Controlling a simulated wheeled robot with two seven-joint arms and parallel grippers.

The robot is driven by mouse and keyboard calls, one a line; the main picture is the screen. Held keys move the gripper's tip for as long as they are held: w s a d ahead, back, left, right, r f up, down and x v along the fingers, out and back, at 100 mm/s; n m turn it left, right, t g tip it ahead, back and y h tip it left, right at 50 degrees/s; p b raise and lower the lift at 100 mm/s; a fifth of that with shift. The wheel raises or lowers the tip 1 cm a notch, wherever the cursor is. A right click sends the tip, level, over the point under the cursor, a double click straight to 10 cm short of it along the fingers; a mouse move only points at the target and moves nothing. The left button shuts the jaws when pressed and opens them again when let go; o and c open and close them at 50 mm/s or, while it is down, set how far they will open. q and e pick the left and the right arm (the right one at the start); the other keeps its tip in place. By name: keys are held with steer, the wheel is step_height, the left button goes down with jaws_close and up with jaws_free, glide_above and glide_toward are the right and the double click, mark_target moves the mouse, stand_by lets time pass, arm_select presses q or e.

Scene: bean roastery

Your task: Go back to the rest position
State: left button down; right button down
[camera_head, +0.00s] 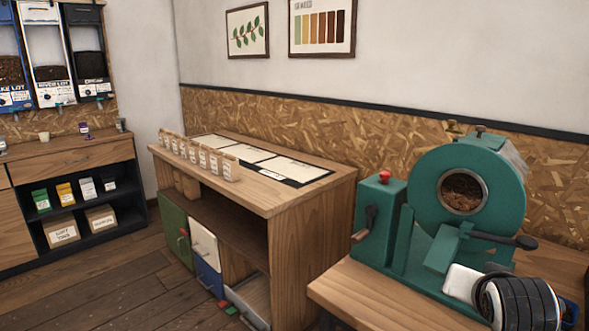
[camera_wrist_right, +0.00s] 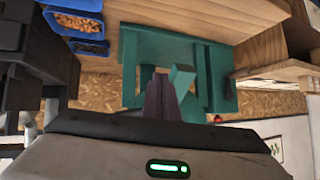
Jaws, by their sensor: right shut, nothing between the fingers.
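My right gripper (camera_wrist_right: 160,98) shows in the right wrist view as narrow dark fingers past the grey wrist housing. The fingers are together with nothing between them. Behind them is a green metal frame (camera_wrist_right: 215,60); I cannot tell if they touch it. In the head view a black and white part of my right arm (camera_head: 515,300) is at the bottom right, in front of the green roaster (camera_head: 510,180). The right fingertips are not visible there. My left gripper is in neither view.
The roaster stands on a wooden table (camera_head: 345,285) at right. A wooden counter (camera_head: 315,200) in the middle carries small labelled bags (camera_head: 200,157) and a dark mat with pale sheets. Blue bins (camera_wrist_right: 75,22) with beans show in the wrist view. The floor (camera_head: 110,295) at left is clear.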

steer(key=s+a+f+n+g+y, duration=0.1)
steer(key=s+a+f+n, duration=0.1)
steer(key=s+f, duration=0.45)
steer(key=s+a+f+n+g+y, duration=0.1)
steer(key=s+a+f+n+g, duration=0.15)
steer(key=s+f, duration=0.45)
steer(key=s+a+f+n+g+y, duration=0.1)
steer(key=s+a+f+n, duration=0.2)
steer(key=s, duration=0.5)
steer(key=s+a+f+n+g+y, duration=0.1)
steer(key=s+a+f+g+y, duration=0.15)
steer(key=s+f, duration=0.45)
steer(key=w+a+f+t+y, duration=0.1)
steer(key=a+f+t, duration=0.4)
steer(key=f, duration=0.6)
steer(key=shift+w+a+t, duration=0.4)
steer(key=shift+w+a, duration=0.05)
steer(key=shift+w, duration=0.25)
steer(key=shift+w+y, duration=0.1)
steer(key=shift+y, duration=0.15)
